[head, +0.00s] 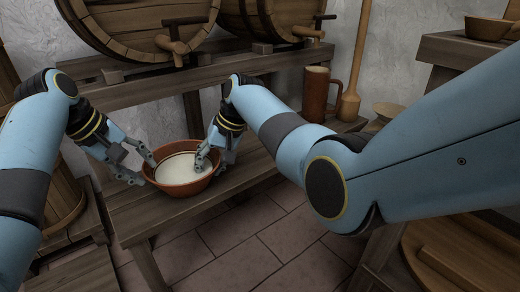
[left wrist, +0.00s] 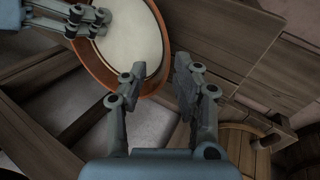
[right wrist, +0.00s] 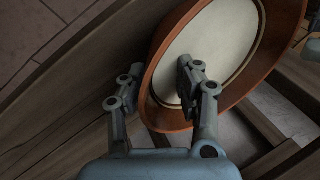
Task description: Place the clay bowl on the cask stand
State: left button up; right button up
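The reddish-brown clay bowl (head: 181,186) with a cream inside is at the front edge of the low plank shelf of the wooden cask stand (head: 128,222). My left gripper (head: 140,165) is at the bowl's left side with its fingers apart. In the left wrist view the bowl rim (left wrist: 104,76) reaches between the fingertips (left wrist: 152,72). My right gripper (head: 207,162) is at the right side, one finger inside the bowl. In the right wrist view the rim (right wrist: 153,75) passes between its parted fingers (right wrist: 157,76). I cannot tell whether the bowl rests on the plank.
Two casks with taps, left (head: 130,22) and right (head: 275,18), lie on the upper beam. A brown mug (head: 315,95) and a wooden paddle (head: 349,105) stand at the right. Another bowl (head: 487,29) sits on a shelf at the far right. Tiled floor (head: 250,240) lies in front.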

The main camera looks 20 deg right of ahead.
jog(key=shift+d+r, duration=0.15)
pick_arm(q)
jog(key=v, duration=0.8)
pick_arm(e)
jog(key=v, duration=1.1)
jog(key=shift+r, duration=0.3)
jog(key=shift+s+d, duration=0.1)
jog(key=shift+s, duration=0.05)
